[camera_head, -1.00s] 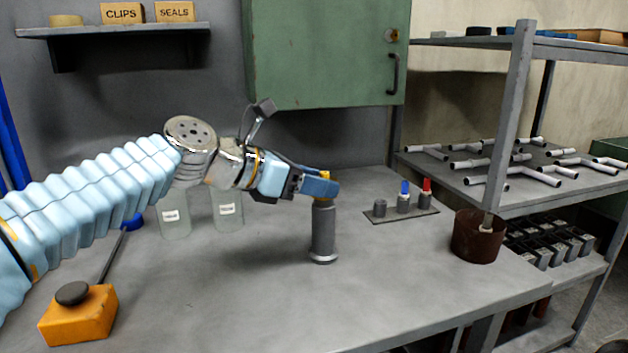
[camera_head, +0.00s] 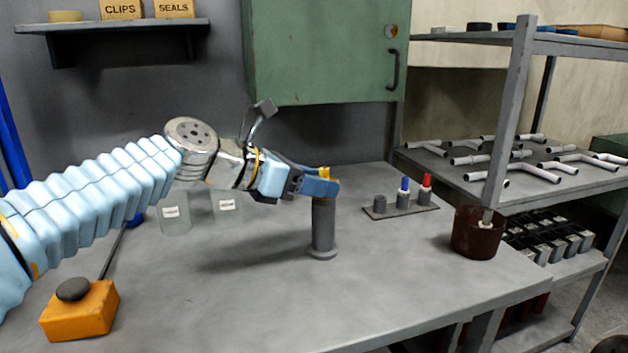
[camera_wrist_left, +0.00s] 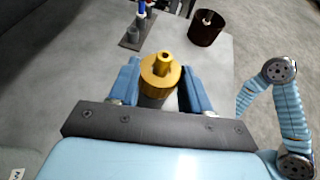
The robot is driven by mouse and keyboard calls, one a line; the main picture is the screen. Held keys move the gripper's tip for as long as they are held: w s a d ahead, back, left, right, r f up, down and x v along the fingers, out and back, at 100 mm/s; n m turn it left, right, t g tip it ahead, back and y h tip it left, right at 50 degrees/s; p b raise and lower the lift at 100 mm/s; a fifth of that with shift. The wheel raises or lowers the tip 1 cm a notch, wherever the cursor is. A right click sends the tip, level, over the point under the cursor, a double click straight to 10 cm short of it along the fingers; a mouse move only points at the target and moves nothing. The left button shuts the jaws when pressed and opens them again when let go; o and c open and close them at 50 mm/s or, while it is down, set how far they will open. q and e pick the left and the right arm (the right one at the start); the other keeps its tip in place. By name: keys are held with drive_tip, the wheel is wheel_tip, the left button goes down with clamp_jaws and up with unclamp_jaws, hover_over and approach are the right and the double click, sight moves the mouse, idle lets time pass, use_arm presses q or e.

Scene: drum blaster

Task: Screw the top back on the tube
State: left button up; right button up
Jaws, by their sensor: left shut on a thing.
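The grey tube (camera_head: 323,228) stands upright on the bench on a wider round foot. The gold top (camera_wrist_left: 161,72) sits at its upper end with a round nub in its middle; in the head view a little of the top (camera_head: 325,172) shows above the fingers. My left gripper (camera_head: 322,186) is shut on the gold top, with one blue finger on each side in the left wrist view. The joint between top and tube is hidden by the fingers, so how tightly the top sits cannot be told. My right gripper is not in view.
Right of the tube lies a small plate (camera_head: 400,213) holding grey, blue-tipped and red-tipped pieces. A brown pot (camera_head: 477,233) stands near the bench's right edge. Glass jars (camera_head: 228,206) stand behind my left arm. An orange box (camera_head: 80,312) is at front left. The front middle is clear.

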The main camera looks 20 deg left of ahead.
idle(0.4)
use_arm(q)
drive_tip(key=o, duration=1.1)
drive_tip(key=v, duration=1.4)
drive_tip(key=shift+d+p, duration=0.1)
drive_tip(key=shift+p, duration=0.25)
